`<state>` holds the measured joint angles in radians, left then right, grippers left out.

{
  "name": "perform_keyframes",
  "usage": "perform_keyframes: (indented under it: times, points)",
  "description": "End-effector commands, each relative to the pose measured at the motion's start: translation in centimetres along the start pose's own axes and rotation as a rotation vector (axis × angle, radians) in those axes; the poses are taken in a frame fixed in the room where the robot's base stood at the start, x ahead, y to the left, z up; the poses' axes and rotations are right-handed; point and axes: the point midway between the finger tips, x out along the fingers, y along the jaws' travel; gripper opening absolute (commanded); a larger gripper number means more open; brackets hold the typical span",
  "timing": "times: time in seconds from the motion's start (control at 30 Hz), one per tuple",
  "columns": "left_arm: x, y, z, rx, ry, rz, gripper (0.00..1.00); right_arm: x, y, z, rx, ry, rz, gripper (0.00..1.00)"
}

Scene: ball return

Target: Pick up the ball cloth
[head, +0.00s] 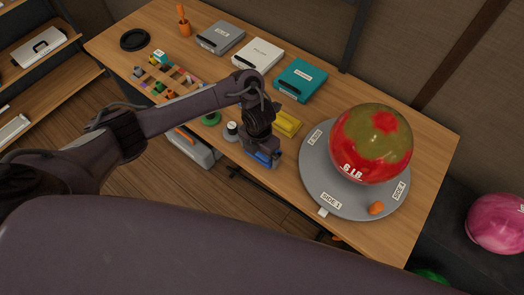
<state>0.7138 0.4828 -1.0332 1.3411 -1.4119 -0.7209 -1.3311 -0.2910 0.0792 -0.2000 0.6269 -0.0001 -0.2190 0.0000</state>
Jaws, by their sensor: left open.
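My left arm reaches in from the left over the wooden table (430,150). My left gripper (261,160) points down at the table's front edge, left of the ball stand, with its jaws open. A small blue folded thing (265,157), possibly the ball cloth, shows right at the fingertips; I cannot tell whether it lies between them. A yellow block-like thing (288,122), perhaps also a cloth or sponge, lies just behind the gripper. My right gripper is not in view.
A red and olive ball (370,143) marked 6 LB rests on a round grey stand (320,185) with an orange lump (376,208). Grey (221,37), white (258,55) and teal (300,80) cases line the back. A compartment tray (185,75) sits left.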

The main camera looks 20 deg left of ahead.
Motion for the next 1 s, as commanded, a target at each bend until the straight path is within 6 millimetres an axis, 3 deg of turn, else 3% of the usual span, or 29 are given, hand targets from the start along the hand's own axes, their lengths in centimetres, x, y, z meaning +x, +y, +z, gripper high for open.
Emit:
perform_keyframes:
  times: [0.07,0.3,0.67,0.87,1.0]
  points:
    - [0.0,0.0,0.0,0.0,0.0,0.0,0.99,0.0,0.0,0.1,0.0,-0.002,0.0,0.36]
    - [0.0,0.0,0.0,0.0,-0.001,0.0,0.68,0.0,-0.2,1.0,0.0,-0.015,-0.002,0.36]
    - [-0.7,0.0,0.1,0.0,-0.003,-0.001,0.68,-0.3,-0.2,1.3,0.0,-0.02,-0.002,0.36]
    - [-3.5,0.1,0.2,0.001,-0.005,0.002,0.68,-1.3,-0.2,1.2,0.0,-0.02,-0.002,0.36]
    - [-8.0,0.2,0.3,0.004,-0.009,0.006,0.68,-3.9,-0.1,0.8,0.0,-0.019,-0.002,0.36]
